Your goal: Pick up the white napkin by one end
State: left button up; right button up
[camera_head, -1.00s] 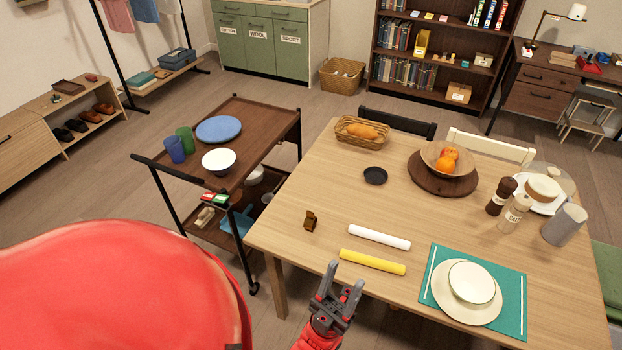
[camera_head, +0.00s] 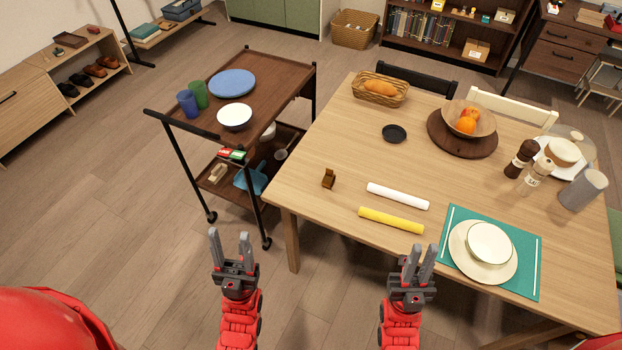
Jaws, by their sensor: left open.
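The white napkin (camera_head: 398,196) is a rolled cylinder lying on the wooden table, near its front left part. A yellow roll (camera_head: 391,220) lies just in front of it, roughly parallel. My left gripper (camera_head: 231,247) is open and empty, in front of the table's left corner and over the floor in the picture. My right gripper (camera_head: 418,261) is open and empty, near the table's front edge, below the yellow roll in the picture. Neither gripper touches the napkin.
The table (camera_head: 340,140) also holds a small brown holder (camera_head: 328,179), a black dish (camera_head: 394,133), a bread basket (camera_head: 380,90), a fruit bowl (camera_head: 468,118), shakers, and a teal placemat (camera_head: 525,262) with plates. A dark cart (camera_head: 270,75) stands left.

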aim_at(379, 189)
jog(key=i+l+z, duration=0.1)
jog(key=i+z, duration=0.25)
jog(key=i+l+z, duration=0.1)
jog(key=z, duration=0.25)
